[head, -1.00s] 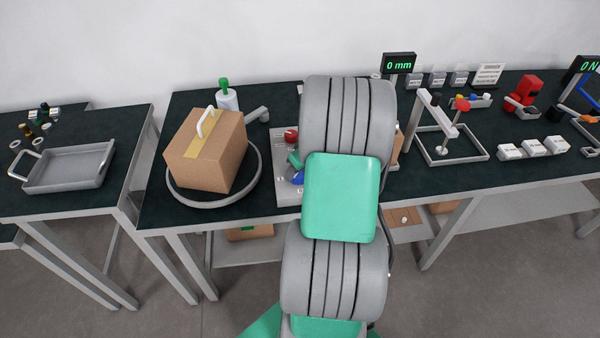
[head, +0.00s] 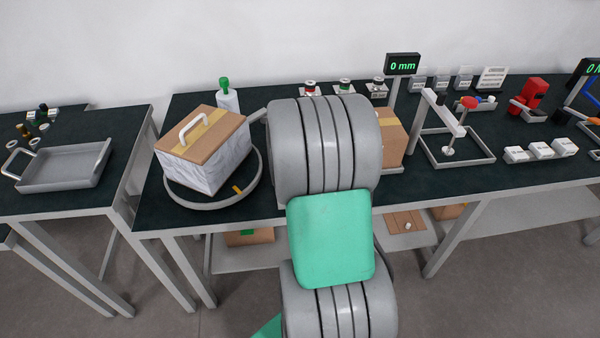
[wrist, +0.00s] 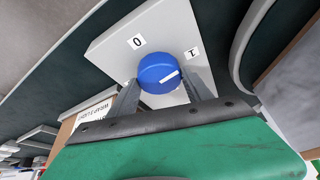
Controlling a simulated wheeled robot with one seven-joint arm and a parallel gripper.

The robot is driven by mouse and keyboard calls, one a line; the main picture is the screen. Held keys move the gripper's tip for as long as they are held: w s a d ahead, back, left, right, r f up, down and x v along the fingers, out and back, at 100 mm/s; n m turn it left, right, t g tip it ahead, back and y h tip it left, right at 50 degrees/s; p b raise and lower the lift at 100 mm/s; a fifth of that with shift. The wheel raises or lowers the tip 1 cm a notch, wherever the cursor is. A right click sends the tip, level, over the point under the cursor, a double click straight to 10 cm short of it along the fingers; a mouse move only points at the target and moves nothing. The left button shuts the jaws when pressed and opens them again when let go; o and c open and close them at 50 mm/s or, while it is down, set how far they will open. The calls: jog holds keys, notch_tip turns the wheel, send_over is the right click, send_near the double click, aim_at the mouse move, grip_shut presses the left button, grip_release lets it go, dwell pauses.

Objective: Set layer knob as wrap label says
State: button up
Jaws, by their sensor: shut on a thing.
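In the wrist view a round blue knob (wrist: 158,72) with a white pointer line sits on a pale grey panel (wrist: 108,48). The panel carries a "0" label (wrist: 137,42) and a "1" label (wrist: 192,53). The pointer line slants to the upper right, on the side of the "1". My gripper (wrist: 160,82) is shut on the knob, one finger on each side. A white label (wrist: 90,112) on a brown carton at the left starts with "WRAP"; the rest is too small to read surely. In the head view my arm hides the gripper, knob and panel.
A carton with whitish wrapped sides (head: 195,172) and a handle stands on a round turntable (head: 208,206) left of my arm. A brown carton (head: 392,140) shows behind my arm. A grey tray (head: 65,168) is on the left table; a metal frame stand (head: 450,150) stands right.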

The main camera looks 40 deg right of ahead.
jog(key=shift+m, duration=0.5)
jog(key=o, duration=1.4)
jog(key=shift+c, duration=0.2)
jog(key=v, duration=0.7)
jog(key=shift+a+r+b, duration=0.2)
jog(key=shift+r+b, duration=0.15)
jog(key=shift+b, duration=0.1)
